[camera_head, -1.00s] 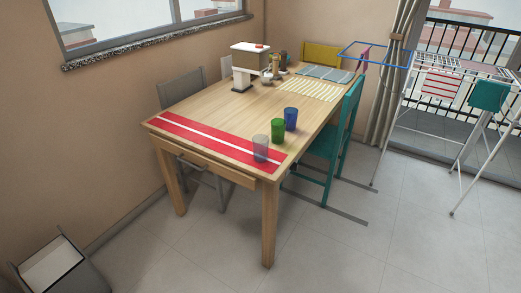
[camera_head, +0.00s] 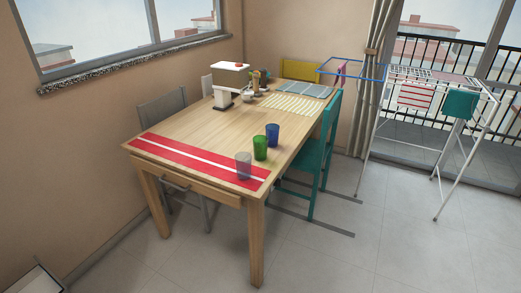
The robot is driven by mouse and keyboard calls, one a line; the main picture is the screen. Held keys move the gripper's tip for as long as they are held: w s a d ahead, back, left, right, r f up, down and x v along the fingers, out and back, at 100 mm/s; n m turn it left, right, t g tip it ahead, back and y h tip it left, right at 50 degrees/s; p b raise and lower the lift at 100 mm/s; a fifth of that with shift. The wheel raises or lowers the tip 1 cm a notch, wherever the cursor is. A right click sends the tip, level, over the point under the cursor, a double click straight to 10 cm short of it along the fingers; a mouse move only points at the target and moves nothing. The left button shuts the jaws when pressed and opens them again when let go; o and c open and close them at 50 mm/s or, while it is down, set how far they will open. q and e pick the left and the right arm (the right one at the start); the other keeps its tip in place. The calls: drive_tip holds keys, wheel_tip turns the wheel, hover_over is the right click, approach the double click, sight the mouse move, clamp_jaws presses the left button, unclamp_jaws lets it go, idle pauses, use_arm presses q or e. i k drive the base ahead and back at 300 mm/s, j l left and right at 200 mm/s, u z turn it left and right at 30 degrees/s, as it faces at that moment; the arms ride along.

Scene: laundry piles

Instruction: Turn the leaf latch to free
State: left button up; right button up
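I cannot make out a leaf latch in the head view. A wooden dining table (camera_head: 190,128) stands in the middle, with a drawer (camera_head: 187,181) under its near end. The drawer front sits close under the tabletop, and whether it is fully shut is hard to tell. Neither of my grippers is in view.
On the table are a red striped runner (camera_head: 190,152), clear (camera_head: 243,166), green (camera_head: 260,148) and blue (camera_head: 272,134) cups. Grey (camera_head: 165,110) and teal (camera_head: 318,155) chairs flank it. A drying rack (camera_head: 440,78) stands right. The floor (camera_head: 400,240) at front right is clear.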

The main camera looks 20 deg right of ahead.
sight(278, 183)
drive_tip(key=z, duration=0.7)
drive_tip(key=i+l+u, duration=0.1)
drive_tip(key=i, duration=0.25)
drive_tip(key=i+l+u, duration=0.1)
drive_tip(key=i+l, duration=0.25)
